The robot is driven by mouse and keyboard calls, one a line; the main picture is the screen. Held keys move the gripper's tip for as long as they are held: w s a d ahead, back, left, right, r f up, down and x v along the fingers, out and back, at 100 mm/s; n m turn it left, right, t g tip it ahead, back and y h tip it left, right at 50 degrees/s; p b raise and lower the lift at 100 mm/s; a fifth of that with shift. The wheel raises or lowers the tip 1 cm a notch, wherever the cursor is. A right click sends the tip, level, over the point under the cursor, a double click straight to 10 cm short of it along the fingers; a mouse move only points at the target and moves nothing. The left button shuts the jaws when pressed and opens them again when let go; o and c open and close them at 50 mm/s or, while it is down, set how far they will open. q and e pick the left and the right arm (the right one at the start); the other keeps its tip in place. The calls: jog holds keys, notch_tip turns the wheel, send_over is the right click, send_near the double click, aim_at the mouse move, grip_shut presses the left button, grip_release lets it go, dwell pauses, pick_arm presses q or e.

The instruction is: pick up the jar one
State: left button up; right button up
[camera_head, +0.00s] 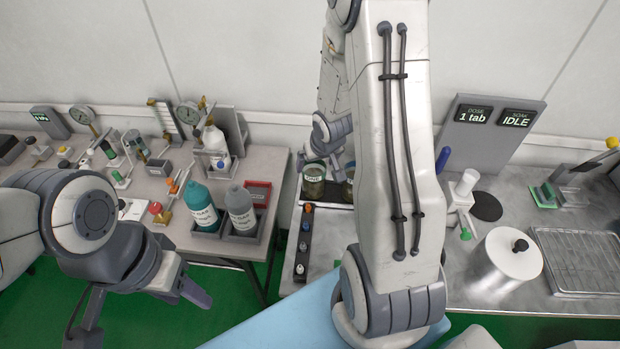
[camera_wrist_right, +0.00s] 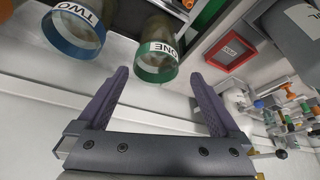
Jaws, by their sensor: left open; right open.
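Jar one (camera_head: 314,184), with a green rim and a label reading ONE, stands in a dark rack on the grey bench in the head view. It also shows in the right wrist view (camera_wrist_right: 159,62), ahead of the fingertips and lined up with the gap between them. Jar two (camera_wrist_right: 76,32), with a blue rim, is to its left there; in the head view it is partly hidden by my right arm. My right gripper (camera_wrist_right: 159,76) is open and empty, close to jar one. My left gripper (camera_head: 142,308) is open and empty at the lower left.
A narrow strip of small coloured knobs (camera_head: 304,240) lies in front of the jars. A teal bottle (camera_head: 199,206) and a grey bottle (camera_head: 240,208) stand in a tray on the left table.

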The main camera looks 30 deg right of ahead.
aim_at(314, 172)
jog(key=shift+d+b+x, duration=0.15)
jog(key=shift+b+x, duration=0.15)
jog(key=shift+x, duration=1.85)
jog(key=shift+d+b+x, duration=0.1)
jog(key=shift+b+x, duration=0.15)
jog(key=shift+x, duration=1.9)
jog(key=shift+r, duration=0.15)
jog(key=c, duration=1.4)
